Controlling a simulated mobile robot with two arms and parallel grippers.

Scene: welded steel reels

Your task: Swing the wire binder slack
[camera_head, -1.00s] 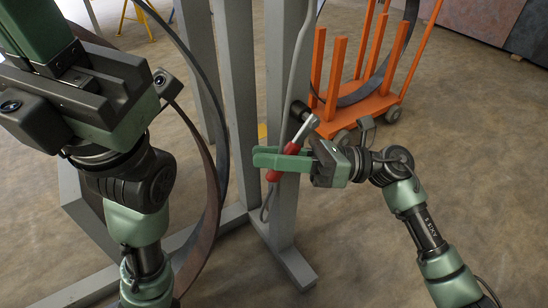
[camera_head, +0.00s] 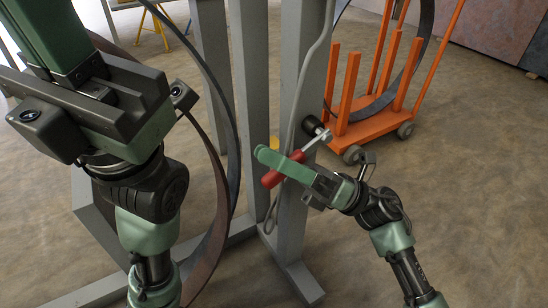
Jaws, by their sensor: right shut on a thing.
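The binder has a red handle (camera_head: 271,180) and a bright metal shank (camera_head: 316,141). It slants from lower left to upper right in front of a grey steel post (camera_head: 291,222), beside a black round fitting (camera_head: 313,125). My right gripper (camera_head: 270,157) is shut on the red handle from the right, its green fingers covering the handle's middle. A grey cable (camera_head: 304,72) runs down the post and ends in a loop below the handle. My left gripper (camera_head: 52,35) is large at the upper left; its fingertips are out of frame.
A curved steel band (camera_head: 222,118) of the reel arcs between my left arm and the posts. An orange cart (camera_head: 375,125) with uprights and wheels stands behind on the right. Open concrete floor (camera_head: 480,190) lies to the right.

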